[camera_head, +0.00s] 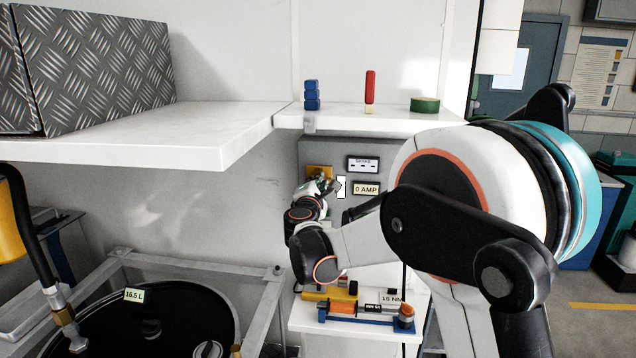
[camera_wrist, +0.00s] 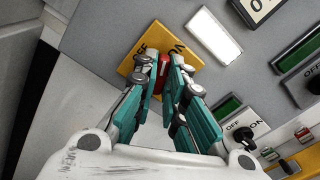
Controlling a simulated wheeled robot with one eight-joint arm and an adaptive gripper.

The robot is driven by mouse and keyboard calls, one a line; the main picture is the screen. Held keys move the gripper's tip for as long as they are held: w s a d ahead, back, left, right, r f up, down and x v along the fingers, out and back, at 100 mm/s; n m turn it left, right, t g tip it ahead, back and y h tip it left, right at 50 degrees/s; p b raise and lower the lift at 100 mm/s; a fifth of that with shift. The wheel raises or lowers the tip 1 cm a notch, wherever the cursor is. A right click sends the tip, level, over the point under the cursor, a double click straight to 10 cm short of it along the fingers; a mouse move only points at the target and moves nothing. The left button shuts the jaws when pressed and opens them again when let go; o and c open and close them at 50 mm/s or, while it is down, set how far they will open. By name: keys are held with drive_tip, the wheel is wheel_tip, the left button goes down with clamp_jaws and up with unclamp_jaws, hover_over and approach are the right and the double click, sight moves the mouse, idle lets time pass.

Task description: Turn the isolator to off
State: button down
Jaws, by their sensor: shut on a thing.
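The isolator is a red handle (camera_wrist: 164,62) on a yellow plate (camera_wrist: 155,32) marked OFF and ON, set on a grey panel. The plate (camera_head: 318,170) also shows at the panel's upper left in the head view, where my gripper and wrist hide the handle. My gripper (camera_wrist: 166,70) is shut on the red handle, with one teal finger on each side of it. In the wrist view the handle stands nearly upright between the two labels; which setting it points to I cannot tell. My gripper (camera_head: 326,184) reaches the panel from the front in the head view.
Right of the isolator are a white lit strip (camera_wrist: 215,36), a "0 AMP" label (camera_head: 367,188) and more switches (camera_wrist: 243,137). A shelf (camera_head: 200,140) juts out above left. A lower shelf (camera_head: 310,322) with tools sits below. A tank (camera_head: 190,290) stands lower left.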

drive_tip(key=shift+n+b, duration=0.35)
drive_tip(key=shift+n, duration=1.05)
drive_tip(key=shift+f, duration=0.1)
drive_tip(key=n, duration=0.2)
drive_tip(key=shift+n+b, duration=0.35)
drive_tip(key=shift+n, duration=0.05)
drive_tip(key=shift+n+b, duration=0.3)
drive_tip(key=shift+n, duration=1.1)
